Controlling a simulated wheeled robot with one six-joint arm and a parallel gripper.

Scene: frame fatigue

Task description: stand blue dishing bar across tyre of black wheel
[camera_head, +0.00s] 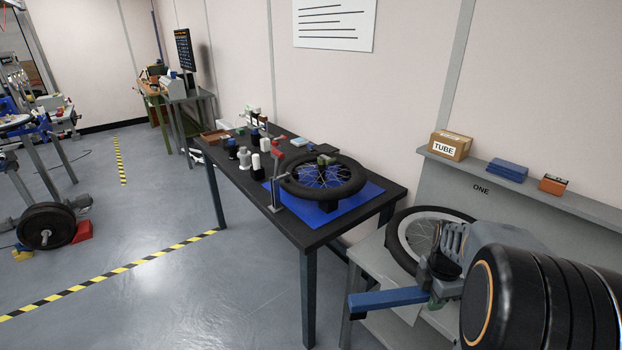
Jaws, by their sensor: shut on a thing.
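The blue dishing bar (388,299) is held by my gripper (437,286) at the lower right. My gripper is shut on it near its right part, and the bar points left. The bar's right end is partly hidden by the gripper and my arm. The black wheel (296,189) lies flat on a blue mat (370,196) on the dark table, in the middle of the view. The bar is in the picture to the right of and below that wheel, apart from it.
Bottles and tools crowd the table's (318,237) left part, with a red-topped upright stand (275,190) beside the wheel. Another wheel (398,243) lies on a grey bench behind my gripper. A shelf holds a TUBE box (450,144).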

